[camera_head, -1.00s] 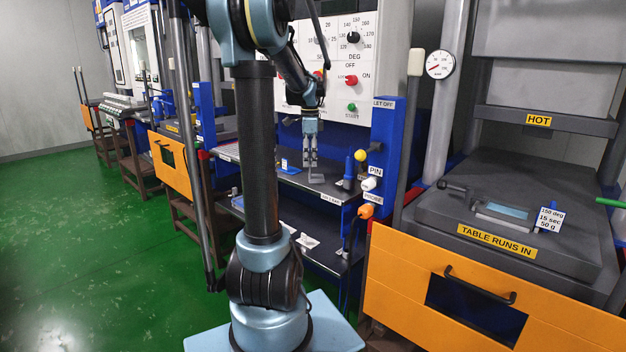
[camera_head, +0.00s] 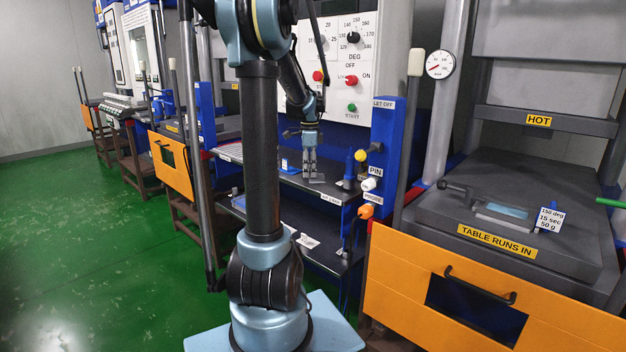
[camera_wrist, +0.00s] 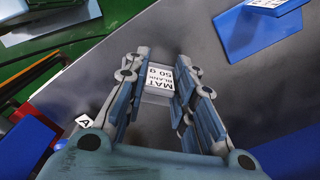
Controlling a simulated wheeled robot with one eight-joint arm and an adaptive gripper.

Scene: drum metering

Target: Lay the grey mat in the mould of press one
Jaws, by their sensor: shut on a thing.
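The grey mat (camera_wrist: 158,82), labelled MAT BLANK 50 G, is between my fingers in the wrist view. My gripper (camera_wrist: 160,88) is shut on it. In the head view my gripper (camera_head: 310,174) points down at the dark upper shelf (camera_head: 345,192), with the mat (camera_head: 318,180) at its fingertips. I cannot tell whether the mat is clear of the shelf. At the right, a press holds a mould (camera_head: 508,213) with a light blue inside on its dark table. A card there reads 150 deg, 15 sec, 50 g. No press number is legible.
A control panel (camera_head: 345,65) with knobs and buttons stands behind the shelf. Blue items (camera_wrist: 255,25) lie near my gripper in the wrist view. Beside the shelf are a blue post with PIN and PROBE labels and the press's orange front (camera_head: 400,290). Green floor lies open at left.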

